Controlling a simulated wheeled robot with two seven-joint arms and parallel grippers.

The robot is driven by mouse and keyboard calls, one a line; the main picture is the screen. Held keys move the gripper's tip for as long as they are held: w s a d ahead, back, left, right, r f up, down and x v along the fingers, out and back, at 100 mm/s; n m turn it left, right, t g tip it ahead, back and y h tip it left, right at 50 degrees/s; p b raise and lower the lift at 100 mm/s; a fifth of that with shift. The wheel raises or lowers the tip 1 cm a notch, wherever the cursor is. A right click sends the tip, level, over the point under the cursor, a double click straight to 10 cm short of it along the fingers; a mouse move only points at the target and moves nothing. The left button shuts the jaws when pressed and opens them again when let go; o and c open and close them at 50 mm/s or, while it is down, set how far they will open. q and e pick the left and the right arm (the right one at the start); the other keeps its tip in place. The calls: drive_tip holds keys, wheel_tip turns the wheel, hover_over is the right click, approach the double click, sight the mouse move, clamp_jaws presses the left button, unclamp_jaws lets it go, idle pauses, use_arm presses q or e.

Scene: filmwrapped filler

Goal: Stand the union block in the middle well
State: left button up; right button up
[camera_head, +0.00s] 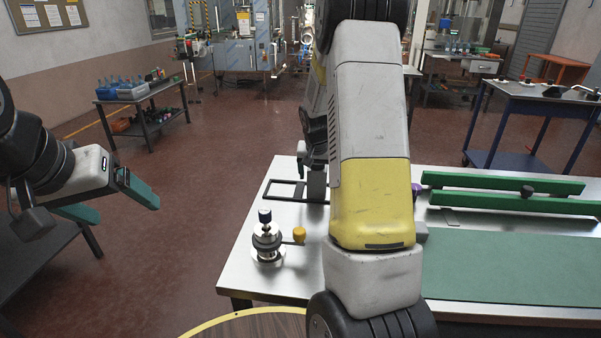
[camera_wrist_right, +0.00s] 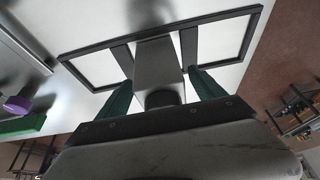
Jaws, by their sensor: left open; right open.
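A grey block, which I take for the union block (camera_wrist_right: 155,58), stands in the middle of the black frame (camera_wrist_right: 95,51) in the right wrist view. Bare wells show on both sides of it. In the head view the block (camera_head: 316,186) and frame (camera_head: 283,182) are partly hidden by my right arm. My right gripper (camera_wrist_right: 160,76) is open, its green fingers on either side of the block; I cannot tell whether they touch it. My left gripper (camera_head: 108,201) is open and empty, off the table to the left.
A metal fitting with blue and yellow knobs (camera_head: 267,240) stands near the table's front left. Green rails (camera_head: 500,190) and a green mat (camera_head: 510,265) lie to the right. A purple knob (camera_wrist_right: 17,104) shows at left in the wrist view.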

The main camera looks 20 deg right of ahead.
drive_tip(key=v, duration=0.9)
drive_tip(key=s+a+r+n+t+y, duration=0.1)
drive_tip(key=s+a+r+n+y, duration=0.1)
drive_tip(key=s+a+r, duration=0.65)
drive_tip(key=s+a+r+n+y, duration=0.1)
drive_tip(key=s+a+r+n, duration=0.1)
drive_tip(key=s, duration=0.7)
drive_tip(key=s+a+r+n+t+y, duration=0.1)
drive_tip(key=s+a, duration=0.3)
drive_tip(key=s, duration=0.6)
drive_tip(key=shift+a+r+n, duration=0.25)
drive_tip(key=shift+r+n, duration=0.1)
drive_tip(key=shift+n, duration=0.05)
